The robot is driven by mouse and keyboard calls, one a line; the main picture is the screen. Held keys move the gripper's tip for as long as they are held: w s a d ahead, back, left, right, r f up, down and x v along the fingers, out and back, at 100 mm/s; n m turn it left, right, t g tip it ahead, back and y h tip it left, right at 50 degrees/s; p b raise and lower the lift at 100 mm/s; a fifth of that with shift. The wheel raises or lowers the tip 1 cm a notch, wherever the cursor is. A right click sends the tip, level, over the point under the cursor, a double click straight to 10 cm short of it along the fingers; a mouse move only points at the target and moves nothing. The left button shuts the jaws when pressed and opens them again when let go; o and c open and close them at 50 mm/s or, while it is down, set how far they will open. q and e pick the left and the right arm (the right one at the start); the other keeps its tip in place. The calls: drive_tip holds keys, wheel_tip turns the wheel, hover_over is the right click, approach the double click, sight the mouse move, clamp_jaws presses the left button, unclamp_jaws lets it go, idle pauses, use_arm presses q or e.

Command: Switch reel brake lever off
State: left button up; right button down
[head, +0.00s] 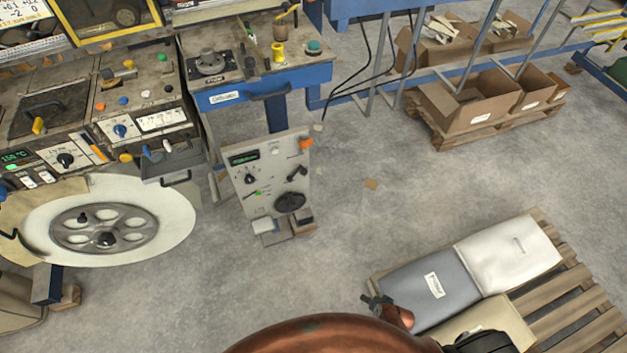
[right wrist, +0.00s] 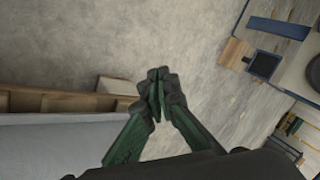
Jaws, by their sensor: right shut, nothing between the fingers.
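A large reel (head: 180,215) with a white outer ring and a grey spoked hub lies at the left in the head view. A grey control box (head: 240,203) stands to its right, with a green display, an orange-ended part (head: 306,143), a black lever-like handle (head: 297,174) and a black round knob (head: 290,201). I cannot tell which part is the reel brake lever. My right gripper (head: 372,301) is far from both, low over the pallet bags. In the right wrist view its dark green fingers (right wrist: 158,88) are shut and empty. My left gripper is not in view.
A pallet (head: 570,305) with grey and white bags (head: 507,258) stands at lower right. Cardboard boxes (head: 470,105) sit on another pallet behind. A worn machine panel (head: 150,95) and a blue-edged bench (head: 265,85) fill the upper left. The concrete floor between is mostly clear.

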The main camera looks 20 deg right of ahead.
drive_tip(key=w+a+r+m+t+y+b, duration=0.1)
drive_tip(key=w+r+m+t+b, duration=0.15)
drive_tip(key=w, duration=0.55)
drive_tip(key=w+r+m+t+b, duration=0.2)
drive_tip(key=w+r, duration=0.2)
drive_tip(key=w, duration=0.4)
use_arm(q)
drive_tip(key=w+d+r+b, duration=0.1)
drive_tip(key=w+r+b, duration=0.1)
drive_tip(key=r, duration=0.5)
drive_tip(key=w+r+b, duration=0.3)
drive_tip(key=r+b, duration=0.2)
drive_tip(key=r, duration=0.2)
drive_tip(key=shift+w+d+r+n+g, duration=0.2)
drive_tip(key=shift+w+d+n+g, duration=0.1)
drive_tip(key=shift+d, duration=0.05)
use_arm(e)
drive_tip(key=w+r+m+t+y, duration=0.1)
drive_tip(key=w+r+t, duration=0.1)
drive_tip(key=w+r, duration=0.3)
drive_tip(key=w+r+m+t+y, duration=0.1)
drive_tip(key=w+r, duration=0.4)
drive_tip(key=r, duration=0.8)
drive_tip(key=w+a+r+m+t+y, duration=0.1)
drive_tip(key=w+r+t, duration=0.3)
drive_tip(key=r, duration=0.5)
drive_tip(key=shift+w+m+y, duration=0.4)
drive_tip(key=shift+w+m, duration=0.25)
drive_tip(key=shift+w, duration=0.25)
